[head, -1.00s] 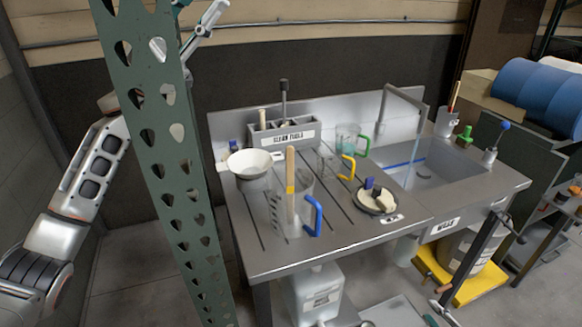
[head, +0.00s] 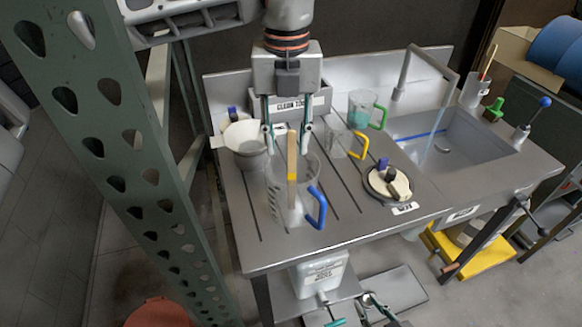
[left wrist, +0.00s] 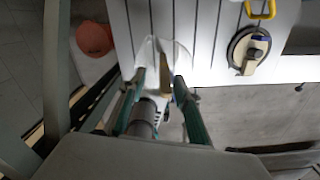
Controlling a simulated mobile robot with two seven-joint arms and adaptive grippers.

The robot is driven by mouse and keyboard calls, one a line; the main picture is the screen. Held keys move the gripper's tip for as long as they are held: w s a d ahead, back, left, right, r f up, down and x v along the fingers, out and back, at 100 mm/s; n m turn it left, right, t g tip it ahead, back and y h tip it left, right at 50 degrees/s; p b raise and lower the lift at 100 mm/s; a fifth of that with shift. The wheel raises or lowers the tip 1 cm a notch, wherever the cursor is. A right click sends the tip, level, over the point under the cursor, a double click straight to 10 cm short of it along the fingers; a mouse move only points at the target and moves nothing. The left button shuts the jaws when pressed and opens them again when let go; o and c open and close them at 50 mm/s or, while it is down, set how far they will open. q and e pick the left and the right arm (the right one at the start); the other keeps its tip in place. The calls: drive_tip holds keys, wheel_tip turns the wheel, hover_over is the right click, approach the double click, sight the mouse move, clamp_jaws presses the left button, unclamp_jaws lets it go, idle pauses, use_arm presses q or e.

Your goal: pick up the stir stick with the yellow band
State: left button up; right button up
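The stir stick with the yellow band (head: 291,170) stands nearly upright in a clear jug with a blue handle (head: 317,208). Its wooden top rises above the jug rim. My left gripper (head: 287,141) points down over the jug, open, with one finger on each side of the stick's top as seen in the head view. In the left wrist view a wooden piece (left wrist: 166,78) shows between the fingers (left wrist: 164,102). Contact with the stick cannot be made out. My right gripper (head: 354,313) shows partly at the bottom edge of the head view, its teal fingertips apart.
A white funnel (head: 243,136) stands left of the jug. A yellow-handled jug (head: 340,138) and a dark dish (head: 374,190) stand to its right. The clean tools bin (head: 318,100) is behind the left gripper. A green perforated post (head: 105,140) rises at the left.

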sight(291, 168)
use_arm(q)
wheel_tip(291, 168, down, 3)
drive_tip(key=shift+s+d+r, duration=0.1)
drive_tip(key=shift+s+r, duration=0.05)
drive_tip(key=f, duration=0.2)
drive_tip(key=f+p, duration=0.1)
drive_tip(key=shift+d+f, duration=0.2)
drive_tip(key=shift+d, duration=0.1)
drive_tip(key=shift+f, duration=0.65)
drive_tip(key=c, duration=0.9)
